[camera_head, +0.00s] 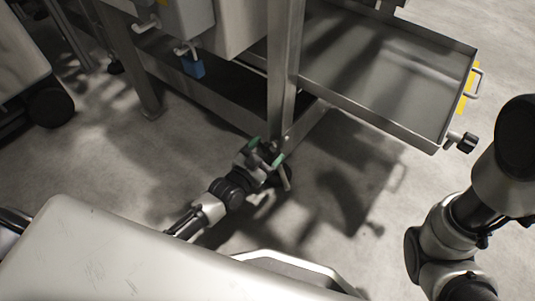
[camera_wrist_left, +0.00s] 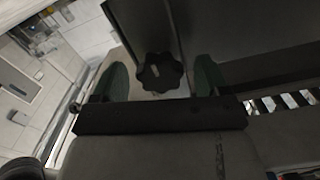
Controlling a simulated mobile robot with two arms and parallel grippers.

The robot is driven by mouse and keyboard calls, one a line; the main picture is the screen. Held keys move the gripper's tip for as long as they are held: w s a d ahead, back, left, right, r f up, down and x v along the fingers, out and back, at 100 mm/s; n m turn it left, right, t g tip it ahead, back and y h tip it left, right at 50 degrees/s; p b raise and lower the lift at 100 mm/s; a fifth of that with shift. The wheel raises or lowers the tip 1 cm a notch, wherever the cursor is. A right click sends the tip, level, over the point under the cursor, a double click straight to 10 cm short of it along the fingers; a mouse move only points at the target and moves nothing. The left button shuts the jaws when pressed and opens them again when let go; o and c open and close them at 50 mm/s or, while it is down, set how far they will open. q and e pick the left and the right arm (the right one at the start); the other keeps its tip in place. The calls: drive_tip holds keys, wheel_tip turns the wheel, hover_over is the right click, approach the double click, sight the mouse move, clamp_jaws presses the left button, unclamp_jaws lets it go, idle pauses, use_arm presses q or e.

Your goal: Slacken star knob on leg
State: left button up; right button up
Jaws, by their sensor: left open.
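The black star knob (camera_wrist_left: 161,72) shows in the left wrist view on the face of a grey steel leg (camera_wrist_left: 142,22). It lies between the two green-tipped fingers of my left gripper (camera_wrist_left: 159,80), with a gap on each side. In the head view my left gripper (camera_head: 266,152) is open low down at the foot of the steel leg (camera_head: 284,75). There the knob itself is hidden or too small to make out. My right arm stands at the right edge of the head view, and its gripper is out of the picture.
A shallow steel tray (camera_head: 440,135) juts out right of the leg, with another black knob (camera_head: 467,142) at its corner. A blue block (camera_head: 192,66) hangs under a grey box at upper left. A black caster (camera_head: 50,107) stands at far left. Grey floor (camera_head: 130,190) is open at left.

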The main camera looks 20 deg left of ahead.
use_arm(q)
drive_tip(key=shift+w+d, duration=0.1)
drive_tip(key=shift+w, duration=0.15)
drive_tip(key=c, duration=0.9)
drive_tip(key=shift+r, duration=0.1)
